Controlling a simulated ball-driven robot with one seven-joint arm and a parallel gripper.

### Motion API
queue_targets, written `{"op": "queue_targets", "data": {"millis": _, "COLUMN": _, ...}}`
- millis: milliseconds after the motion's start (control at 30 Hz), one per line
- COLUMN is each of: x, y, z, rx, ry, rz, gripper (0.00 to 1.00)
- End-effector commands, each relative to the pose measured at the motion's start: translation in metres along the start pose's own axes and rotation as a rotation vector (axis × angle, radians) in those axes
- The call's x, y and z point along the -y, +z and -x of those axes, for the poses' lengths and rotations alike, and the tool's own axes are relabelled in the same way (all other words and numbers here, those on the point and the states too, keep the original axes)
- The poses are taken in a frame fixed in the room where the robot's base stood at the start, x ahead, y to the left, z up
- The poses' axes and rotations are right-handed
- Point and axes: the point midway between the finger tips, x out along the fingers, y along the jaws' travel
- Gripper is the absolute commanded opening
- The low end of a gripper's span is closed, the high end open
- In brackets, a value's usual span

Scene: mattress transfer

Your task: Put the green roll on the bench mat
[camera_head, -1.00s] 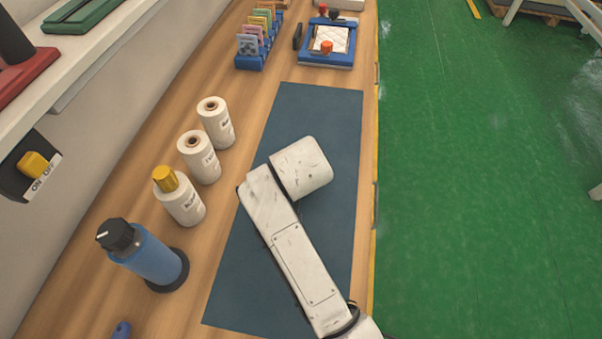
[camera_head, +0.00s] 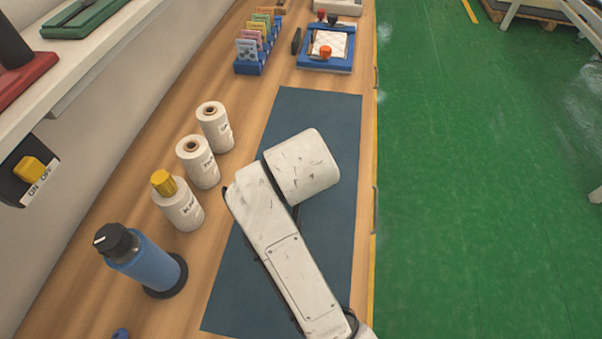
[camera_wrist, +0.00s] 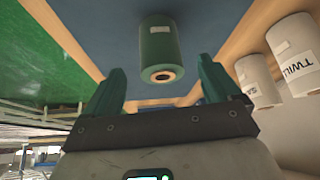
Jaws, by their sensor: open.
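The green roll (camera_wrist: 160,47) shows in the wrist view, with a pale label and its open core end facing me. It appears to stand on the dark blue bench mat (camera_wrist: 105,30). My gripper (camera_wrist: 160,79) is open, one dark green finger to each side below the roll in the picture. Nothing is between the fingers, and the roll looks apart from them. In the head view the mat (camera_head: 325,115) lies along the bench, and my white arm covers its middle. The roll and my gripper are hidden there behind the arm.
White rolls (camera_head: 199,163) stand left of the mat, with a yellow-capped white bottle (camera_head: 180,207) and a blue bottle (camera_head: 148,263). A blue card rack (camera_head: 256,60) and a blue tray (camera_head: 325,63) are beyond the mat. Green floor lies right of the bench edge.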

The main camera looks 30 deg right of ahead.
Motion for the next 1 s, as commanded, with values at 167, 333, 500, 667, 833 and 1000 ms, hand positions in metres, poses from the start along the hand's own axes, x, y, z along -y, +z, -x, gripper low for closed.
{"op": "queue_targets", "data": {"millis": 167, "x": 0.0, "y": 0.0, "z": 0.033, "rx": -0.002, "ry": -0.003, "rz": -0.002, "gripper": 0.9}}
{"op": "queue_targets", "data": {"millis": 333, "x": 0.001, "y": -0.001, "z": 0.052, "rx": -0.001, "ry": -0.002, "rz": -0.002, "gripper": 0.9}}
{"op": "queue_targets", "data": {"millis": 500, "x": 0.0, "y": 0.0, "z": 0.057, "rx": 0.0, "ry": 0.0, "rz": -0.001, "gripper": 0.9}}
{"op": "queue_targets", "data": {"millis": 667, "x": 0.0, "y": 0.0, "z": 0.057, "rx": 0.0, "ry": 0.0, "rz": -0.001, "gripper": 0.9}}
{"op": "queue_targets", "data": {"millis": 833, "x": 0.0, "y": 0.0, "z": 0.057, "rx": 0.0, "ry": 0.0, "rz": -0.001, "gripper": 0.9}}
{"op": "queue_targets", "data": {"millis": 1000, "x": 0.0, "y": 0.0, "z": 0.057, "rx": 0.0, "ry": 0.0, "rz": -0.001, "gripper": 0.9}}
